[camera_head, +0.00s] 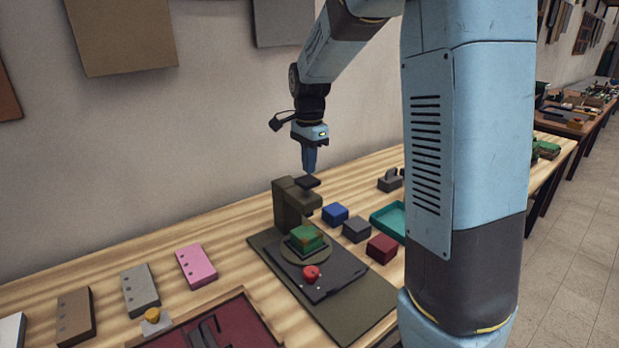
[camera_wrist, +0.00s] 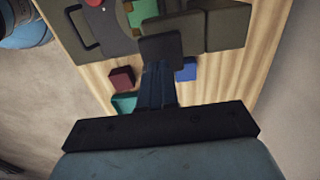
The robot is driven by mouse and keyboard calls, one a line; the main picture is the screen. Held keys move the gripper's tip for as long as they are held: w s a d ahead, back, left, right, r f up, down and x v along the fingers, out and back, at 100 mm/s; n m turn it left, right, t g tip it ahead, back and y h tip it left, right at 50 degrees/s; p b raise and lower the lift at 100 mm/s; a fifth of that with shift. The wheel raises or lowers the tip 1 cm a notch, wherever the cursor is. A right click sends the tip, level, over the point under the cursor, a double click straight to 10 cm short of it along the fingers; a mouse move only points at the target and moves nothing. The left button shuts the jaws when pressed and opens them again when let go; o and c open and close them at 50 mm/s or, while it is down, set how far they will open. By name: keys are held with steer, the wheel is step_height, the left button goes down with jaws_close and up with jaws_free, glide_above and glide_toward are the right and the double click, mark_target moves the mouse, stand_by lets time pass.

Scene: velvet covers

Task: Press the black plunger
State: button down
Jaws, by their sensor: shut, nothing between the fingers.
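The press (camera_head: 288,208) is a dark olive column with an overhanging head on a flat dark base. The black plunger (camera_head: 309,182) is a flat dark pad at the top of that head. In the wrist view the plunger (camera_wrist: 161,51) lies just beyond my fingertips. My gripper (camera_head: 309,170) points straight down with its fingers together and empty, right above the plunger. It also shows in the wrist view (camera_wrist: 157,66). Whether the fingertips touch the pad or hang slightly above it, I cannot tell.
A green block (camera_head: 307,238) sits on the round plate under the press head, with a red knob (camera_head: 311,273) in front. Blue (camera_head: 335,214), grey (camera_head: 356,229) and dark red (camera_head: 382,248) blocks and a teal tray (camera_head: 389,219) stand to the right. A pink block (camera_head: 196,266) lies left.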

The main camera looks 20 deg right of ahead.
step_height(320, 180, up, 9)
stand_by(0.3)
